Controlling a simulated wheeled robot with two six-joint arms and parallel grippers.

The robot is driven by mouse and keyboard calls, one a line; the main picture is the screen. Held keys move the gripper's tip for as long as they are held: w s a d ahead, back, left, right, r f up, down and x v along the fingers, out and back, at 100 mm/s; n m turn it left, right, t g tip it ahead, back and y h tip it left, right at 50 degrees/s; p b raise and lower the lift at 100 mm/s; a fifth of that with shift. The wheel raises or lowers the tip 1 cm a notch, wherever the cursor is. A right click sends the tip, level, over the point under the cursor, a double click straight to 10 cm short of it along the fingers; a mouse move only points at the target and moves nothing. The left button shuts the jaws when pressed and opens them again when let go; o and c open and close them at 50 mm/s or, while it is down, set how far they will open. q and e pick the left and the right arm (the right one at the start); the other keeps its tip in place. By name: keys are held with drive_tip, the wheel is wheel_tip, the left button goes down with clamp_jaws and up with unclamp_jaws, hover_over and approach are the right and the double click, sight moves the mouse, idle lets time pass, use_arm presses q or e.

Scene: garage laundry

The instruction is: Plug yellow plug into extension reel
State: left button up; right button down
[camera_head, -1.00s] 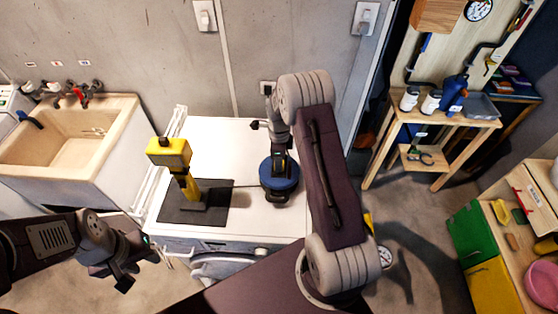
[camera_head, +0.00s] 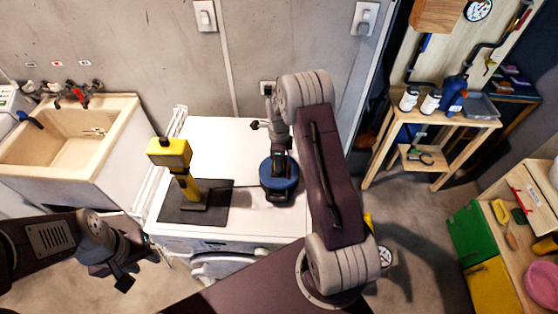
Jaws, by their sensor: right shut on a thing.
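A blue extension reel (camera_head: 280,186) stands on the white washer top, near its right front. My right gripper (camera_head: 281,163) reaches down from above at the reel. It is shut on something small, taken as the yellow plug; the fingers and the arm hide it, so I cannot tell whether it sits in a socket. A yellow tool (camera_head: 171,155) with a yellow stem stands upright on a dark mat (camera_head: 218,205) to the left of the reel. My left gripper (camera_head: 139,271) is open and empty, low in front of the washer's left side.
The white washer top (camera_head: 225,145) is clear behind the mat. A sink (camera_head: 70,130) stands at the left. A wooden shelf stand (camera_head: 440,128) and a green and yellow cabinet (camera_head: 468,230) are at the right.

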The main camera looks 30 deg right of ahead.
drive_tip(key=shift+f+b, duration=0.45)
drive_tip(key=shift+f, duration=0.15)
drive_tip(key=c, duration=0.9)
unclamp_jaws()
drive_tip(key=shift+o, duration=0.2)
drive_tip(key=shift+r, duration=0.1)
wheel_tip(320, 180, up, 9)
drive_tip(key=shift+b, duration=0.8)
drive_tip(key=shift+a, duration=0.1)
